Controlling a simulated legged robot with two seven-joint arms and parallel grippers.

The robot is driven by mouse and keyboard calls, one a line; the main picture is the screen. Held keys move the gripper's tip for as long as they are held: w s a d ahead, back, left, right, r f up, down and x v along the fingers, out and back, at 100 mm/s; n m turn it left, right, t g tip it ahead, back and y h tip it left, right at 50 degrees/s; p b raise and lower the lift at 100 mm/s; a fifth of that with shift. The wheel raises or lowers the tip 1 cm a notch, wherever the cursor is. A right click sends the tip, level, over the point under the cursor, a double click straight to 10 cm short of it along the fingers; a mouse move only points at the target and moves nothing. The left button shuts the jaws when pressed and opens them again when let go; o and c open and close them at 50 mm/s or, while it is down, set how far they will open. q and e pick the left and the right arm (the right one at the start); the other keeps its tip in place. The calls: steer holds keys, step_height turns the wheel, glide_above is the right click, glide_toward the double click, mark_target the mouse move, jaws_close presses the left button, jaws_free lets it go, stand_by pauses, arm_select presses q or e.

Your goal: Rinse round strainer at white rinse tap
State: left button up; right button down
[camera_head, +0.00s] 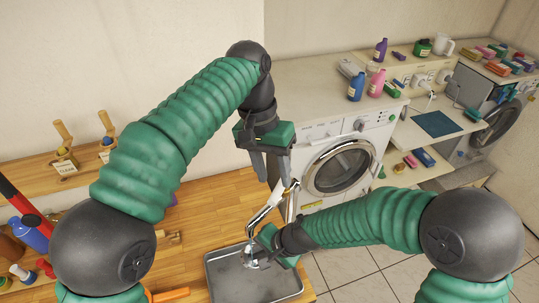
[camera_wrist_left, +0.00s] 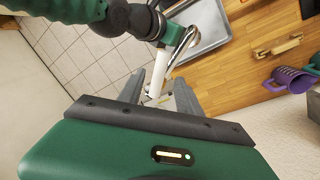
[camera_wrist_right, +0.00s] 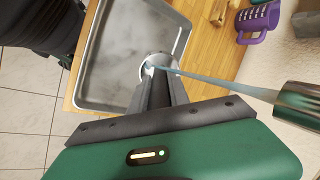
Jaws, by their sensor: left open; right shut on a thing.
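The round strainer (camera_wrist_right: 157,64) is small and light grey, at the fingertips of my right gripper (camera_wrist_right: 160,85), which is shut on it. In the head view, the strainer (camera_head: 251,260) is held over the grey metal tray (camera_head: 213,275), largely hidden by the gripper (camera_head: 262,250). The white rinse tap (camera_head: 268,207) has a curved chrome spout and a white upper part. In the right wrist view, a pale blue stream (camera_wrist_right: 210,78) runs from the spout end (camera_wrist_right: 298,105) to the strainer. My left gripper (camera_head: 276,168) is open and empty, fingers down, close above the tap's white part (camera_wrist_left: 158,75).
A wooden counter (camera_head: 190,215) carries the tray. A purple mug (camera_wrist_left: 290,78) stands on it. Bottles (camera_head: 30,235) stand at the left edge. A washing machine (camera_head: 340,165) is behind the tap, with blue and pink bottles (camera_head: 376,82) on top. Tiled floor lies at the right.

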mark_target(280, 193)
arm_select(q)
step_height(280, 193, up, 8)
steer(key=a, duration=0.1)
steer(key=shift+w+a, duration=0.25)
steer(key=shift+w, duration=0.15)
stand_by(0.5)
